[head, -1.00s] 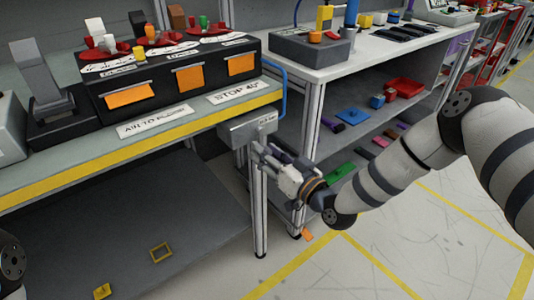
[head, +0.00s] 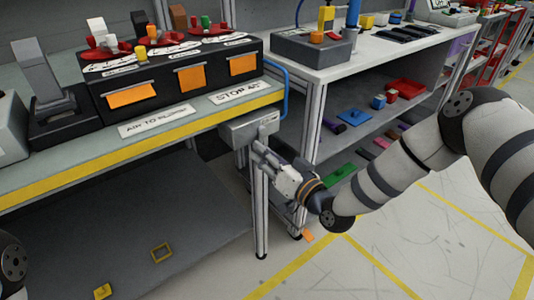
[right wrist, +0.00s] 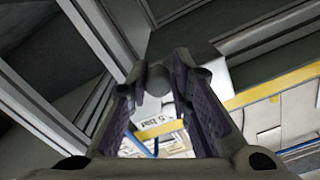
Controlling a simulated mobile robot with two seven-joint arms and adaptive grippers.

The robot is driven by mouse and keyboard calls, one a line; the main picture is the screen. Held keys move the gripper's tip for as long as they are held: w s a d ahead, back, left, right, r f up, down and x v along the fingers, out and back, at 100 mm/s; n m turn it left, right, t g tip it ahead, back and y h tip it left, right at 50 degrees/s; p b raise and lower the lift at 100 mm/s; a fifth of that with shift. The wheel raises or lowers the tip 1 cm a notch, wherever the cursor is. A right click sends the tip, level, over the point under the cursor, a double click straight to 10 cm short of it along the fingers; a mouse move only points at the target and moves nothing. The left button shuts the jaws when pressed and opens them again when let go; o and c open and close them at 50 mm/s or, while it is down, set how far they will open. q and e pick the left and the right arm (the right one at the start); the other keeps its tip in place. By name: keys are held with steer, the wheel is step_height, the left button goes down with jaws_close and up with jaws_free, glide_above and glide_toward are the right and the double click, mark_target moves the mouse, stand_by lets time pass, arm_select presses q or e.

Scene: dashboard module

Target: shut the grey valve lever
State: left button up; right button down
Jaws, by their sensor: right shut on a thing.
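A grey valve box (head: 238,132) with a small label hangs at the right front corner of the bench. My right gripper (head: 259,147) is just below and in front of it in the head view. In the right wrist view, the rounded end of the grey valve lever (right wrist: 157,79) sits between the fingertips of my right gripper (right wrist: 160,78), which is shut on it. The rest of the lever is hidden by the fingers, so its angle is hard to tell. My left gripper is out of view.
The bench edge has a yellow stripe (head: 90,170), with a blue hose (head: 284,92) at its corner. Metal legs (head: 260,215) stand close to my right gripper. A second bench with shelves (head: 345,125) is behind it. The floor at front right is clear.

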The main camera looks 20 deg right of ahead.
mark_target(242, 138)
steer(key=a+r+m, duration=0.1)
steer(key=m, duration=0.3)
steer(key=s+a+m, duration=0.1)
steer(key=m, duration=0.3)
steer(key=a+r+m+b, duration=0.1)
steer(key=m, duration=0.3)
steer(key=shift+s+r, duration=0.15)
steer(key=shift+r, duration=0.2)
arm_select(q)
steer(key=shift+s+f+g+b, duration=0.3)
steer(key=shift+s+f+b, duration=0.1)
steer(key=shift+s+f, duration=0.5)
arm_select(e)
steer(key=shift+s+a+r+m, duration=0.15)
steer(key=shift+r+m, duration=0.25)
steer(key=shift+m, duration=0.6)
steer(key=shift+w+a+r+m, duration=0.1)
steer(key=shift+r+m, duration=0.3)
steer(key=shift+m, duration=0.6)
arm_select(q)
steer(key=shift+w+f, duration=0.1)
arm_select(e)
steer(key=shift+s, duration=0.1)
steer(key=c, duration=1.5)
jaws_free()
steer(key=shift+r, duration=0.2)
steer(key=v, duration=1.2)
steer(key=shift+r, duration=0.1)
